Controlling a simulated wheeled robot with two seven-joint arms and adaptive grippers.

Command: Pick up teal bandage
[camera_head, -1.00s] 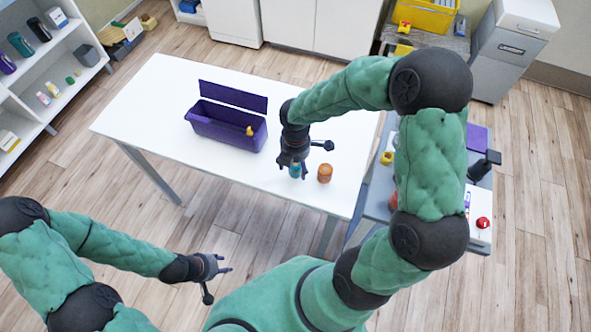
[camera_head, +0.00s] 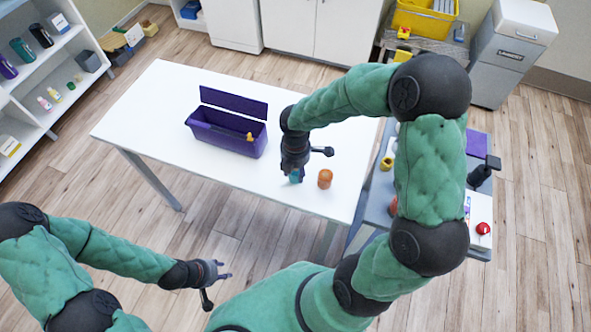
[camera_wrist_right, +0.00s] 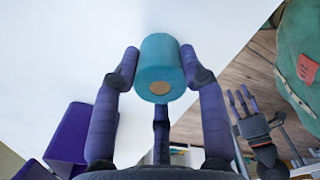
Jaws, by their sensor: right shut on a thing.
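The teal bandage (camera_head: 295,176) is a small roll near the front edge of the white table (camera_head: 150,105). My right gripper (camera_head: 294,174) is over it and mostly hides it in the head view. In the right wrist view, the teal bandage (camera_wrist_right: 160,68) sits between the fingers of my right gripper (camera_wrist_right: 158,75), which are shut on it. I cannot tell whether the roll still touches the table. My left gripper (camera_head: 222,271) is empty, away from the table at the lower left, with its fingers apart.
An orange roll (camera_head: 325,179) stands just right of my right gripper. A purple open box (camera_head: 225,135) with a yellow thing inside lies to the left on the table. A grey side table (camera_head: 375,200) stands at the right. The table's left part is clear.

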